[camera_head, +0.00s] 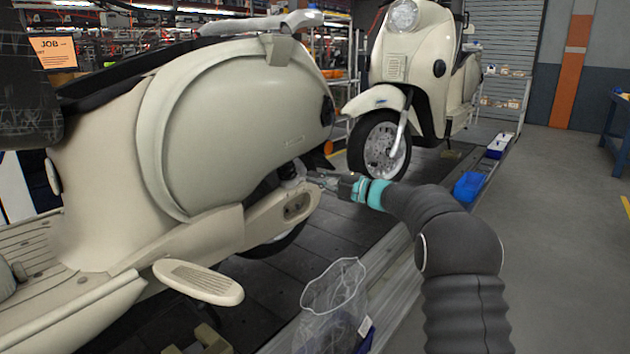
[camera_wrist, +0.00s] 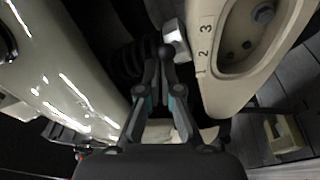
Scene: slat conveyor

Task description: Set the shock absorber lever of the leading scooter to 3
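The cream scooter (camera_head: 235,130) nearest me fills the left of the head view. My gripper (camera_head: 318,178) is at its rear shock absorber (camera_head: 290,172), beside the cream swingarm. In the wrist view, the two fingertips of my gripper (camera_wrist: 161,68) come close together around a dark lever with a round knob (camera_wrist: 166,51). The knob shows just beyond the fingertips. The black shock absorber coil (camera_wrist: 130,58) is beside it.
A second cream scooter (camera_head: 420,62) stands behind on the slat conveyor. A clear bag (camera_head: 333,300) hangs at the conveyor edge below my arm. A blue bin (camera_head: 468,187) sits farther along that edge. Open floor (camera_head: 560,240) lies to the right.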

